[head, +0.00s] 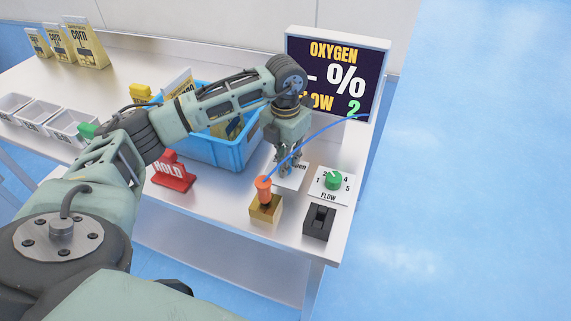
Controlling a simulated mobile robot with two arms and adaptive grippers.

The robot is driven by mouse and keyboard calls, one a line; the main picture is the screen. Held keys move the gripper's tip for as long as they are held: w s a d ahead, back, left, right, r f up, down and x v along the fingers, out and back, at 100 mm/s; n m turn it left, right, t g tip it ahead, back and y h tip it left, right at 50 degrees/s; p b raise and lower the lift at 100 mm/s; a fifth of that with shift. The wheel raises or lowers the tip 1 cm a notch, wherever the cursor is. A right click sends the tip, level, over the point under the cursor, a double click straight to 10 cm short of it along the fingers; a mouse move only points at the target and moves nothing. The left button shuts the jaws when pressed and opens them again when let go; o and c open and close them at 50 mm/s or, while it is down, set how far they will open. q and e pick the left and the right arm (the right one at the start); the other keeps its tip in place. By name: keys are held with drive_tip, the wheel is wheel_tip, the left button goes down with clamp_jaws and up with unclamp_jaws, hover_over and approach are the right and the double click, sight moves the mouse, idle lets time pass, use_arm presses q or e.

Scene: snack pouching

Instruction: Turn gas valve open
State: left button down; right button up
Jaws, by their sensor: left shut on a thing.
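My left gripper (289,172) points down at the right end of the bench, over a white labelled plate (299,181). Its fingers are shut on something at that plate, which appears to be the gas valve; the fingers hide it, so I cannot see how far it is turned. Beside it, to the right, a green knob (333,180) sits on a white FLOW dial plate (328,196) with numbers around it. The display (338,75) behind reads OXYGEN, a dash with a percent sign, and FLOW 2. My right gripper is not in view.
An orange-topped nozzle (264,190) with a blue hose stands in a brass block (265,213), close in front of the gripper. A black block (319,222) is to its right. A blue crate (211,150) with pouches and a red HOLD sign (173,172) are left.

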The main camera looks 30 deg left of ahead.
use_arm(q)
drive_tip(key=m+b, duration=0.1)
drive_tip(key=m, duration=0.2)
drive_tip(key=shift+b, duration=0.35)
drive_tip(key=shift+r+m+b, duration=0.1)
drive_tip(key=shift+m+b, duration=0.4)
drive_tip(key=shift+m, duration=0.9)
drive_tip(key=c, duration=1.9)
unclamp_jaws()
drive_tip(key=shift+o, duration=0.7)
wheel_tip(320, 180, up, 12)
